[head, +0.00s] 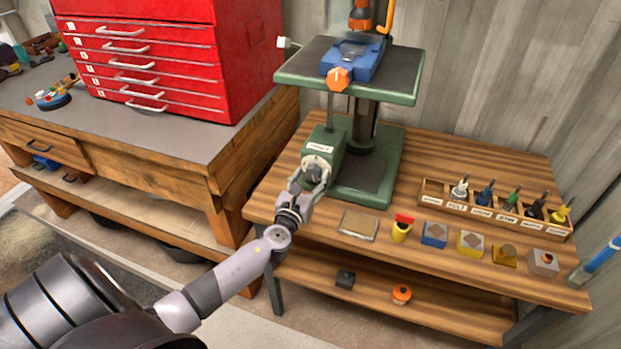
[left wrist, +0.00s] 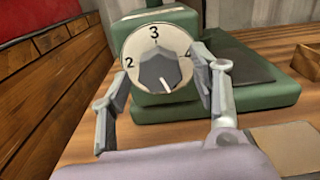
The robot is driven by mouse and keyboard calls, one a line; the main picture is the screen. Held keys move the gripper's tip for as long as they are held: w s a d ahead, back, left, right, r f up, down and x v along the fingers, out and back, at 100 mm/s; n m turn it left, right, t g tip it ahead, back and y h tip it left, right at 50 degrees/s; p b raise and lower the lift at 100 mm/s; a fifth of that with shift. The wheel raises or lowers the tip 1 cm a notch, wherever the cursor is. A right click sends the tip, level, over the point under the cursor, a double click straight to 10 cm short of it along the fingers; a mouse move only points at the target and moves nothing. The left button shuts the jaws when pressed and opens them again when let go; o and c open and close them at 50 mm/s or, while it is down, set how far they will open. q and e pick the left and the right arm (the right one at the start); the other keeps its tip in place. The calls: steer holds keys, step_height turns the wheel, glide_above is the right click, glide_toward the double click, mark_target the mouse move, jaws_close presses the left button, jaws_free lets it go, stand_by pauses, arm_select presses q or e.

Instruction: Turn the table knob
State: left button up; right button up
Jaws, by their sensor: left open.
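The table knob (head: 316,171) is a dark grey dial on a round white plate, on the front of a green box (head: 328,138) beside the drill press base. In the left wrist view the knob (left wrist: 160,72) is large, and its plate (left wrist: 152,38) shows the numbers 2 and 3. The white pointer line on the knob points down and slightly right. My left gripper (head: 307,186) is open in front of the knob. In the left wrist view its fingers (left wrist: 163,85) stand on either side of the dial, with the knob between them. I cannot tell whether they touch it. My right gripper is not in view.
The green press table (head: 300,66) with a blue vise (head: 354,60) is above. A wooden rack (head: 430,190) of labelled tools and several coloured blocks stand right. A red drawer cabinet (head: 150,15) is on the left bench. A flat tan plate (head: 358,224) lies near the front edge.

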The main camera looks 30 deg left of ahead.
arm_select(q)
steer(key=v, duration=1.2)
stand_by(0.4)
